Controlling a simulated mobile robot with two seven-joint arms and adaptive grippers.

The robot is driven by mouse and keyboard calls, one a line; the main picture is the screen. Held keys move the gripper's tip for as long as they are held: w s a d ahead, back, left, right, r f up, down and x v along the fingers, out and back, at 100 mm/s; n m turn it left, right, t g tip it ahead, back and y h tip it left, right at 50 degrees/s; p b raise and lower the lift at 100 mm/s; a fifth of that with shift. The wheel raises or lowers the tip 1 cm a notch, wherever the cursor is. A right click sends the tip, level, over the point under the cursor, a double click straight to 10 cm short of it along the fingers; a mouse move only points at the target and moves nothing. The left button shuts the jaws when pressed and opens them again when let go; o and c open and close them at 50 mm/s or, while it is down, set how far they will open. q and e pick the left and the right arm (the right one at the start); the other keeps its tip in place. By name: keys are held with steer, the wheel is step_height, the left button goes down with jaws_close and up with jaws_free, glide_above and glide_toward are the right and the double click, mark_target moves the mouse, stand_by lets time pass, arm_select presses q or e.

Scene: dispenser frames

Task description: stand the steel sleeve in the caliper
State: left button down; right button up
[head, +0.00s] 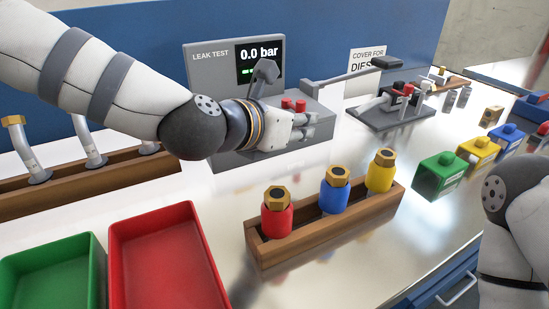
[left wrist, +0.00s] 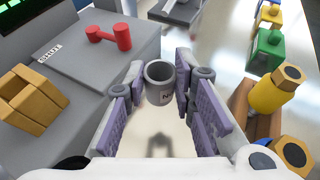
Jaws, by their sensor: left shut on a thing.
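My left gripper (head: 304,128) is in front of the leak test unit in the head view. I cannot identify the caliper for certain; a grey fixture (head: 392,112) with black and red parts stands behind and right of the gripper. My right arm shows at the right edge, its gripper out of view.
The leak test unit (head: 206,62) stands close behind the left gripper. A wooden rack (head: 325,232) holds red, blue and yellow bottles. Red (head: 118,240) and green (head: 95,262) trays are front left. Coloured blocks (head: 440,172) stand at right. Bare bench lies between rack and fixture.

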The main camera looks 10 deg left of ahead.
arm_select(q)
glide_above(274, 176)
step_height(274, 176, down, 6)
steer(key=shift+a+r, duration=0.1)
steer(key=shift+r, duration=0.1)
steer(key=shift+f+b, duration=0.45)
steer(key=shift+f, duration=0.85)
arm_select(e)
steer(key=shift+s+f+g, duration=0.4)
steer(key=shift+s+f, duration=0.35)
arm_select(q)
steer(key=shift+f, duration=0.15)
steer(key=c, duration=1.3)
jaws_free()
steer(key=shift+c, duration=0.2)
arm_select(e)
steer(key=shift+s, duration=0.1)
